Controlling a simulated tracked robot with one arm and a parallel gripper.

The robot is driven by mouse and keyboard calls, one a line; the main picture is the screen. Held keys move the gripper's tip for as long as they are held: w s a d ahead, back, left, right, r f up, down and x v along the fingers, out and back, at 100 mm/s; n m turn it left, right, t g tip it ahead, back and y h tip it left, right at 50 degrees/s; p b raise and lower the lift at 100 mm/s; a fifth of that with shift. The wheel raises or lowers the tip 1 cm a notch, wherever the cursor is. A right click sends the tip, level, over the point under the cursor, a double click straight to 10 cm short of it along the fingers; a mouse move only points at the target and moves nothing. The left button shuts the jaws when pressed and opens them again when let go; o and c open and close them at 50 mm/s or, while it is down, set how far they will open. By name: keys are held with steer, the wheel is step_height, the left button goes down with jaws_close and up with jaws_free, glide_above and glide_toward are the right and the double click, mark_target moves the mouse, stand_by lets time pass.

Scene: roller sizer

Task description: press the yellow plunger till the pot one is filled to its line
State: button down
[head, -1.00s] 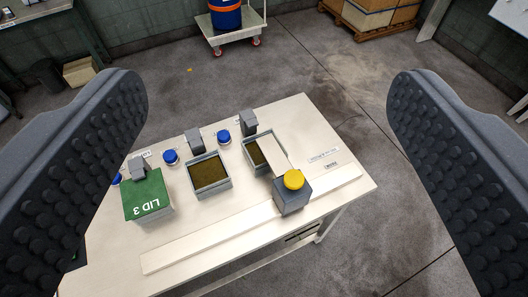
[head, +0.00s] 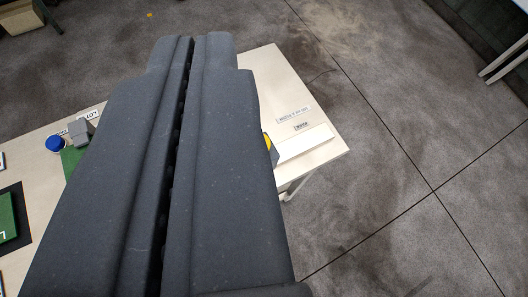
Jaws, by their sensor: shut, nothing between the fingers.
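My gripper (head: 193,45) is shut and empty, its two dark fingers side by side above the table. The fingers fill the middle of the view. Only a thin sliver of the yellow plunger (head: 267,141) shows at the right edge of the fingers. Whether the fingers touch it cannot be told. The open pots are hidden behind the gripper, so pot one and its line cannot be seen.
The pale table (head: 265,80) has its right corner clear, with small labels and a raised strip (head: 305,146). At left are a blue knob (head: 56,144), a grey block (head: 80,131) and part of a green lid (head: 70,162). Grey floor lies beyond.

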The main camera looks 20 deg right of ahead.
steer(key=w+d+f+n+g+y, duration=0.1)
steer(key=w+d+f+g, duration=0.1)
steer(key=f, duration=0.9)
steer(key=w+d+f+n+g+y, duration=0.1)
steer(key=w+d+f, duration=0.3)
steer(key=f, duration=0.7)
steer(key=w+d+f+n+g+y, duration=0.1)
steer(key=w+d+f+n+g, duration=0.1)
steer(key=w+f, duration=0.5)
step_height(320, 180, down, 4)
steer(key=shift+d+f+g, duration=0.25)
steer(key=shift+d+g, duration=0.15)
steer(key=shift+d, duration=0.4)
steer(key=shift+w, duration=0.1)
steer(key=x, duration=0.9)
steer(key=shift+a, duration=0.1)
steer(key=f, duration=0.3)
steer(key=shift+w+a+f, duration=0.1)
steer(key=shift+w, duration=0.2)
steer(key=shift+f, duration=0.7)
